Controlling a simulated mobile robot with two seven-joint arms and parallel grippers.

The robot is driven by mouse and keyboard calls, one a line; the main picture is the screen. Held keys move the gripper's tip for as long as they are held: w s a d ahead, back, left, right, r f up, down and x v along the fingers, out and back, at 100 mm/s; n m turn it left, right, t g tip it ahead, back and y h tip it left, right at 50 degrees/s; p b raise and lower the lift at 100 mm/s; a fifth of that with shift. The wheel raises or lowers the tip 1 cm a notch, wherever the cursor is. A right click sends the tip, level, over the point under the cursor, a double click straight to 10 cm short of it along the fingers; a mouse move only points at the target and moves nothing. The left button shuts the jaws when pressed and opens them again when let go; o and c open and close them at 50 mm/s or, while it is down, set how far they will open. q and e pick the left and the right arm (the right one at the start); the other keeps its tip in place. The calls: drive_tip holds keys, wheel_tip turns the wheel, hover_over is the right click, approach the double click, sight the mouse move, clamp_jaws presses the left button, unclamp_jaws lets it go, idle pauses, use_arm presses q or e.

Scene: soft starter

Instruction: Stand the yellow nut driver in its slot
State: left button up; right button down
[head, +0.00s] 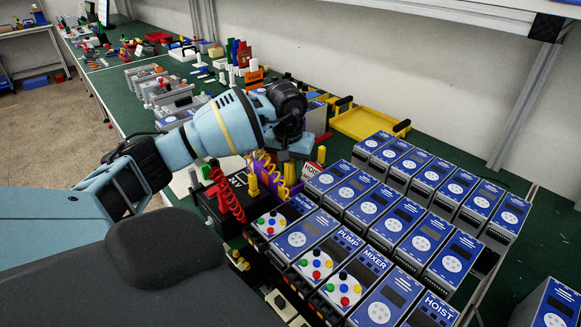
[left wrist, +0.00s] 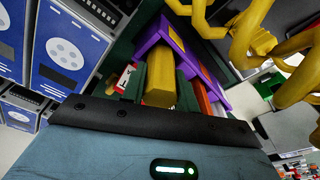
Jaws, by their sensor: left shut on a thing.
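My left gripper (head: 292,148) is over the purple rack (head: 291,187), close beside it as seen in the head view. Its fingertips are hidden there. In the left wrist view the yellow nut driver's six-sided handle (left wrist: 160,82) shows just past the gripper's dark edge (left wrist: 150,118), and the gripper is shut on it. The driver's lower end is hidden. The purple rack (left wrist: 157,34) lies behind the handle, with a green piece and a red piece near it. I cannot tell which slot is free. My right gripper is out of view.
A yellow coiled cord (head: 264,172) hangs beside the gripper and looms close in the left wrist view (left wrist: 250,32). A black box (head: 220,208) with a red coil stands left of the rack. Rows of blue-fronted starters (head: 370,208) fill the right. A yellow tray (head: 362,122) lies behind.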

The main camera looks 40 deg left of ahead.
use_arm(q)
drive_tip(key=shift+f, duration=0.25)
drive_tip(key=o, duration=1)
drive_tip(key=r, duration=0.5)
drive_tip(key=s+r, duration=0.1)
drive_tip(key=r, duration=0.1)
drive_tip(key=shift+d+r, duration=0.25)
drive_tip(key=shift+r, duration=0.15)
